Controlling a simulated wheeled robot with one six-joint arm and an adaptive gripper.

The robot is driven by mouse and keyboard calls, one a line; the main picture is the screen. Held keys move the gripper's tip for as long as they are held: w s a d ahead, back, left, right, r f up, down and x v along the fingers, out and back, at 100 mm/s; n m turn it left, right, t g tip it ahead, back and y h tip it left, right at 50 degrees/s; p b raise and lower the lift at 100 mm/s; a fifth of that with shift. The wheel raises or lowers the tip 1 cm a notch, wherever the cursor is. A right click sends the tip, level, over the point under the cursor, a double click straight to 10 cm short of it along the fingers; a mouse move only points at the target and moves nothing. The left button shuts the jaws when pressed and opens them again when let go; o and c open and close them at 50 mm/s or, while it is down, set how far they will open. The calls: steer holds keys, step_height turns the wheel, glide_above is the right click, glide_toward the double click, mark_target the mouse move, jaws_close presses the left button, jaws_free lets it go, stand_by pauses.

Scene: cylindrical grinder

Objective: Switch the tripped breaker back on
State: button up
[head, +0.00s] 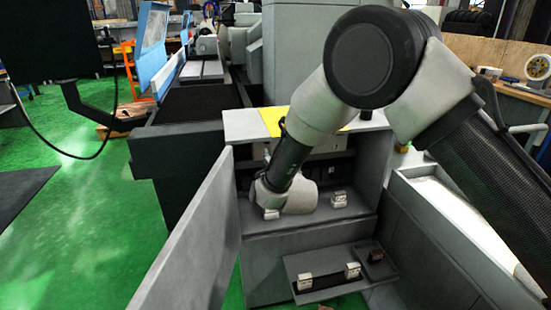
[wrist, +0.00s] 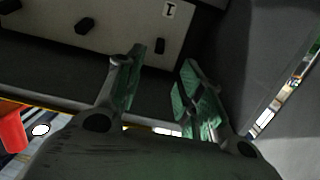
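A pale breaker panel (wrist: 120,25) fills the upper left of the wrist view, with several black levers on it. One small upright lever (wrist: 160,45) sits below a white label marked "I" (wrist: 171,10). Another black lever (wrist: 85,25) sticks out further left. I cannot tell which breaker is tripped. My gripper (wrist: 162,60) is open and empty, its green-padded fingers pointing at the panel, with the upright lever seen between the fingertips. Contact is not visible. In the head view my arm reaches into the open grey cabinet (head: 250,127) and hides the fingers and part of the panel.
The cabinet door (head: 195,240) stands open on the left. The cabinet's side wall is close on the right in the wrist view (wrist: 225,60). Small metal parts stand on the cabinet floor (head: 338,199) and on a lower tray (head: 325,282). Green floor lies open at left.

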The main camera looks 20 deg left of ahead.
steer(key=shift+f, duration=0.1)
steer(key=t+y, duration=0.3)
steer(key=t, duration=0.2)
glide_toward(268, 143)
steer(key=w+a, duration=0.1)
steer(key=w, duration=0.1)
steer(key=x, duration=0.7)
steer(key=shift+s+a+r, duration=0.1)
steer(key=shift+r, duration=0.3)
steer(key=shift+a+r, duration=0.1)
steer(key=shift+a, duration=0.05)
